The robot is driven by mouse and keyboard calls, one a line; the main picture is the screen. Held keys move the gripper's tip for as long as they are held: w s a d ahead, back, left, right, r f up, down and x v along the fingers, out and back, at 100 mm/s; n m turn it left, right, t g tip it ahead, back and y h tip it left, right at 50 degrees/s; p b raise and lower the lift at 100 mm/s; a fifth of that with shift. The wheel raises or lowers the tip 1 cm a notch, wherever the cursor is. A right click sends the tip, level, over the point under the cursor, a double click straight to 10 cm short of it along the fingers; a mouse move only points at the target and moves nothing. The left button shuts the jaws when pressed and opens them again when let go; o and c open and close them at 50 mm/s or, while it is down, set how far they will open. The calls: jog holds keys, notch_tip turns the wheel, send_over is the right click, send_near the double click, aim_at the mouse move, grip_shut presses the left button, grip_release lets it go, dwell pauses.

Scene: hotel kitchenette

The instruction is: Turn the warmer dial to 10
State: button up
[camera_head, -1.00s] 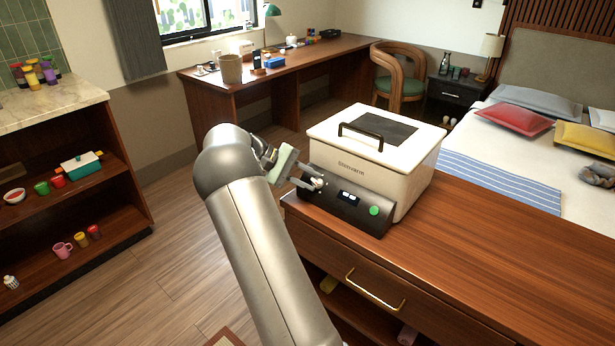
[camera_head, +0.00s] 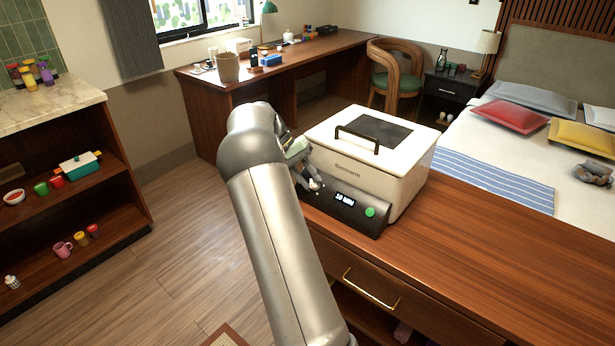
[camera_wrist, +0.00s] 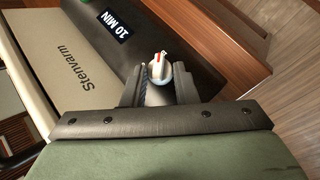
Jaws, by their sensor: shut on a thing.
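The warmer (camera_head: 372,165) is a white box with a black handle, standing on the wooden counter. Its dark front panel (camera_head: 358,222) carries a green button (camera_head: 370,212) and a display (camera_head: 345,199), which reads "10 MIN" in the wrist view (camera_wrist: 116,24). The dial (camera_wrist: 158,68) is a light knob with a red mark, at the end of the panel away from the button. My gripper (camera_head: 312,184) is at the dial, and in the wrist view its fingers (camera_wrist: 160,84) are shut on the dial from both sides. The dial's lower part is hidden between the fingers.
The counter (camera_head: 490,240) is clear to the right of the warmer. A drawer with a gold handle (camera_head: 370,290) is below its front edge. A shelf unit (camera_head: 75,215) with cups and a pot stands at the left, with open floor between.

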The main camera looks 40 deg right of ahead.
dwell(0.4)
jog(key=o, duration=0.7)
jog(key=p+v, duration=0.7)
jog(key=v, duration=1)
jog(key=shift+r, duration=0.15)
